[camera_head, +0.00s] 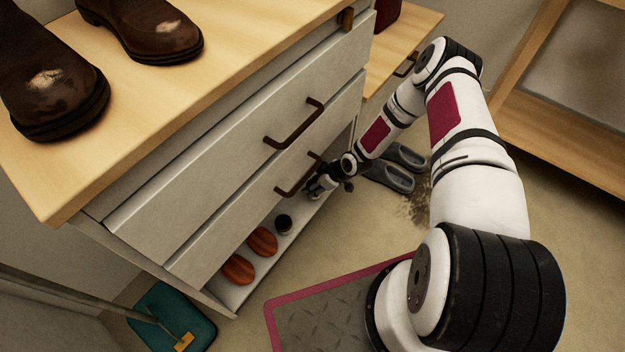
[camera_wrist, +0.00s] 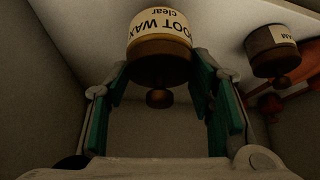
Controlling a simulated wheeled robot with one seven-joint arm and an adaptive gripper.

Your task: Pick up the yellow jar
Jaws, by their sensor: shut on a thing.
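The yellow jar (camera_wrist: 160,38), with a pale yellow "BOOT WAX clear" label and a brown lid, is between the green-padded fingers of my gripper (camera_wrist: 160,82) in the wrist view. The fingers are shut on it. The jar appears upside down in that view. In the head view my gripper (camera_head: 316,190) is low at the right part of the cabinet's bottom shelf (camera_head: 240,292). The held jar is hard to make out there, and I cannot tell whether it touches the shelf.
A dark jar (camera_head: 284,223) stands nearby on the shelf; it also shows in the wrist view (camera_wrist: 272,50). Drawer handles (camera_head: 298,175) project above my gripper. Grey shoes (camera_head: 392,172) lie on the floor behind my arm.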

